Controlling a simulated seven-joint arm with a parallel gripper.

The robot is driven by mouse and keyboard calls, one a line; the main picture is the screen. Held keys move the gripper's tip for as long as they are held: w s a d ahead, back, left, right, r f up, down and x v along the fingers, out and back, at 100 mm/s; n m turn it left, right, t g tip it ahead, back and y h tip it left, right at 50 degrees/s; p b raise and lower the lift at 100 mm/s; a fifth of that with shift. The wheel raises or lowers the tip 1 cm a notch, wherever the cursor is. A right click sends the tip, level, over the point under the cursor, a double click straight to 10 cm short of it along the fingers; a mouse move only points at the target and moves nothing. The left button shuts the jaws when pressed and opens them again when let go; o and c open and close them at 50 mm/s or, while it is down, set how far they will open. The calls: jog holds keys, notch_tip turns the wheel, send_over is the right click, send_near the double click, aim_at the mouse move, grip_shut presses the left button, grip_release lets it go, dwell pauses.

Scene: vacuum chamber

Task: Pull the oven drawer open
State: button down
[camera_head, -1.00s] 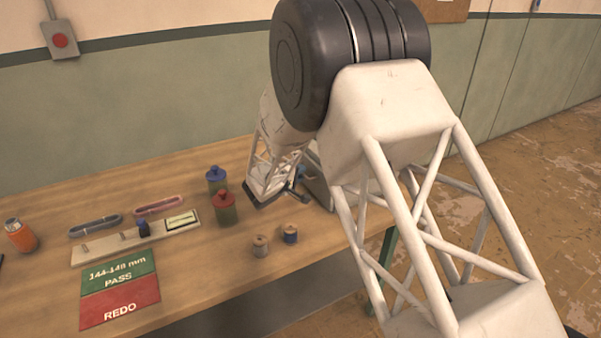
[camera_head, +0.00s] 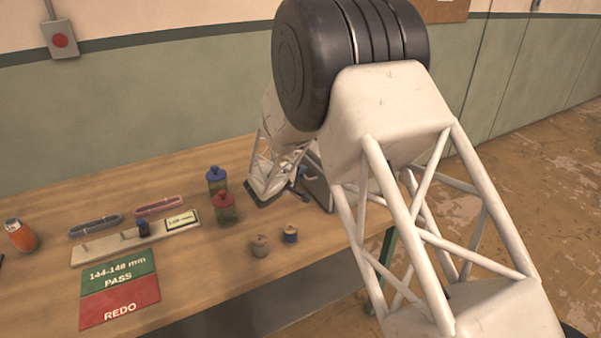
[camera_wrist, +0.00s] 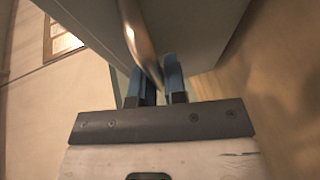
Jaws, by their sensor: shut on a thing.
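The oven is a grey box (camera_head: 316,190) at the right end of the bench, largely hidden behind my arm. In the wrist view its flat grey face (camera_wrist: 195,28) fills the upper middle, with a rounded metal bar handle (camera_wrist: 137,38) running along it. My gripper (camera_wrist: 154,75) has its two blue fingers on either side of the handle's near end and is shut on it. In the head view the gripper (camera_head: 301,175) is only partly visible beside the box. I cannot tell from these views whether the drawer stands out from the oven.
A red-lidded jar (camera_head: 224,210) and a blue-lidded jar (camera_head: 216,180) stand left of my wrist. A gauge board (camera_head: 105,247) lies farther left.

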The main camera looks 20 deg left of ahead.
jog(key=s+a, duration=0.5)
jog(key=shift+s+a, duration=0.35)
jog(key=shift+s, duration=0.05)
jog(key=c, duration=1.5)
grip_release()
jog(key=shift+o, duration=0.2)
jog(key=v, duration=0.7)
jog(key=shift+s, duration=0.35)
jog(key=shift+a+r, duration=0.1)
jog(key=shift+a, duration=0.05)
